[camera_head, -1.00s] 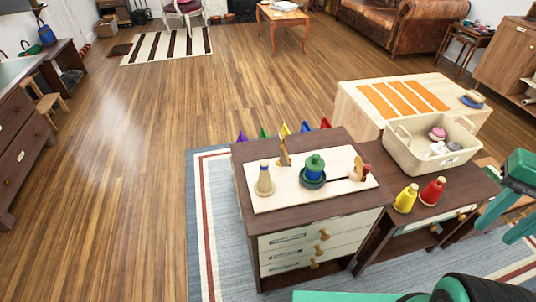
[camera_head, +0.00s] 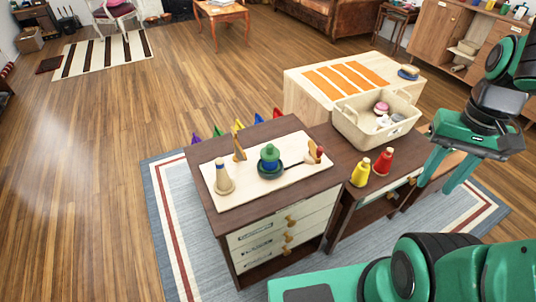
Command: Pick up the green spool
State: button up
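A green spool-like piece (camera_head: 269,152) sits on a blue piece (camera_head: 269,165) in a dark green dish. They stand on the pale board (camera_head: 232,201) on top of the dark brown drawer cabinet. My gripper (camera_head: 434,187) is at the right, pointing down with its two teal fingers apart and nothing between them. It is well to the right of the green spool, beyond the red and yellow spools.
A beige and grey peg-like piece (camera_head: 223,178) stands left of the spool, and a wooden upright (camera_head: 239,149) is behind. A yellow spool (camera_head: 360,173) and a red spool (camera_head: 384,161) stand on the lower table. A cream basket (camera_head: 350,127) is behind them.

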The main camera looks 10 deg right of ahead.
aim_at(270, 154)
jog(key=u, duration=0.2)
jog(key=k, duration=1.2)
jog(key=z, duration=0.7)
jog(key=i, duration=1)
jog(key=u, duration=0.05)
